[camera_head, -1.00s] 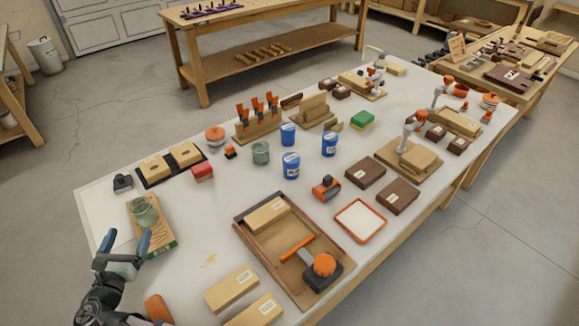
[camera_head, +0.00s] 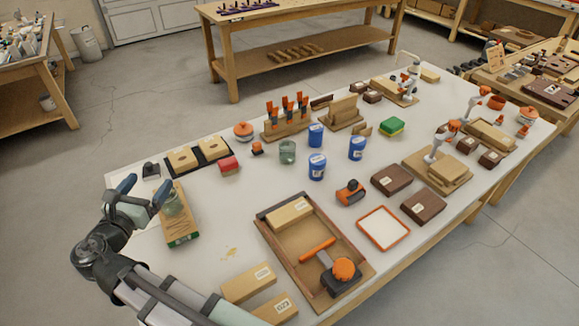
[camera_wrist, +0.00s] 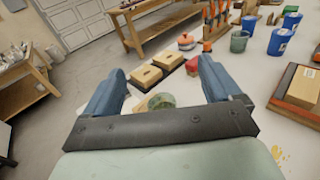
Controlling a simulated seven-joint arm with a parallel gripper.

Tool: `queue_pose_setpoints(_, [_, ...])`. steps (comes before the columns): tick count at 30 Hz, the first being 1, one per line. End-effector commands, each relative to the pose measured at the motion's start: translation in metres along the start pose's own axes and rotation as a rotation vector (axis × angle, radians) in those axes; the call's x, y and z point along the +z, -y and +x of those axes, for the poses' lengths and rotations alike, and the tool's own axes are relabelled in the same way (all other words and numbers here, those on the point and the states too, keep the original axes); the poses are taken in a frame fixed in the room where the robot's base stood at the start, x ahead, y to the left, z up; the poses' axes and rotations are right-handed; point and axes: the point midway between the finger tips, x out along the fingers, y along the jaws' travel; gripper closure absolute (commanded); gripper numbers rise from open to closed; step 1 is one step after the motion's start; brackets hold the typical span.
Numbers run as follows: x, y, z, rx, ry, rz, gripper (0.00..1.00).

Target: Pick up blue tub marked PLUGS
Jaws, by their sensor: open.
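Three blue tubs with pale labels stand upright on the white bench in the head view: a back one (camera_head: 316,135), a front one (camera_head: 317,167) and a right one (camera_head: 357,148). I cannot read which is marked PLUGS. In the wrist view, blue tubs show at the upper right, one nearer (camera_wrist: 279,42) and one farther (camera_wrist: 292,20). My gripper (camera_head: 143,186) is open and empty above the left end of the bench, well left of the tubs. Its two blue-grey fingers (camera_wrist: 157,80) are spread apart in the wrist view.
A green-grey cup (camera_head: 287,152) stands beside the tubs. A glass jar (camera_head: 172,203) on a box (camera_head: 181,232) lies close to my gripper. A wooden tray (camera_head: 272,237) with a tool lies in front of the tubs. Clamps (camera_head: 287,120) stand behind them.

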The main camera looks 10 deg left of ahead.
Motion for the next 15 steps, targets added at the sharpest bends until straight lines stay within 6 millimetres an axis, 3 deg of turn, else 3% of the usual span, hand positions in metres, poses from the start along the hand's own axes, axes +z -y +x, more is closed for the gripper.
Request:
queue_pose_setpoints(8, [-0.012,0.046,0.067,-0.164,-0.162,0.123,0.09])
queue_pose_setpoints(15, [-0.026,0.105,0.132,-0.354,-0.352,0.289,0.09])
